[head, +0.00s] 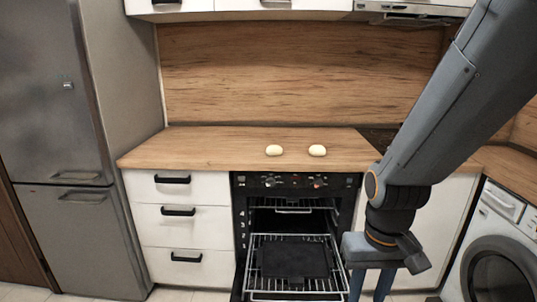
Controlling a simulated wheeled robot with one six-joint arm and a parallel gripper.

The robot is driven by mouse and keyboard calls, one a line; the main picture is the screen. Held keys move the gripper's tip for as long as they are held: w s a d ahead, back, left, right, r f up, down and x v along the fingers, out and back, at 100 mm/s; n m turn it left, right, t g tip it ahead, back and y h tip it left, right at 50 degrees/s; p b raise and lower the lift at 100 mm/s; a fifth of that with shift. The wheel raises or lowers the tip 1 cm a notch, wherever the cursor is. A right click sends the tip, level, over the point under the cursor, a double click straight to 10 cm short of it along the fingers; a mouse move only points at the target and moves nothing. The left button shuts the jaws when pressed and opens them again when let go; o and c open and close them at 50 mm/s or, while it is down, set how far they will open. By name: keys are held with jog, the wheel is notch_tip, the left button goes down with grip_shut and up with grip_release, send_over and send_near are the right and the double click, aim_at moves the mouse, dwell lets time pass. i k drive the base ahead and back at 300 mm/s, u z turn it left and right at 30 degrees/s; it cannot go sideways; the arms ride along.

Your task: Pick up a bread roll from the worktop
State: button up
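Two pale bread rolls lie side by side on the wooden worktop (210,148), near its front edge above the oven. The left roll (273,150) and the right roll (317,150) are apart from each other. My gripper (370,288) hangs at the lower right of the head view, pointing down, in front of the oven and below the worktop level. It is well away from both rolls. The fingertips run down to the bottom edge of the picture.
The oven (240,215) stands open, with a wire rack (262,292) and a dark tray (292,262) sticking out in front. A fridge (55,120) is at left, a washing machine (497,262) at right. The worktop left of the rolls is clear.

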aim_at(274, 150)
jog(key=u, duration=0.25)
jog(key=i, duration=1.2)
jog(key=z, duration=0.3)
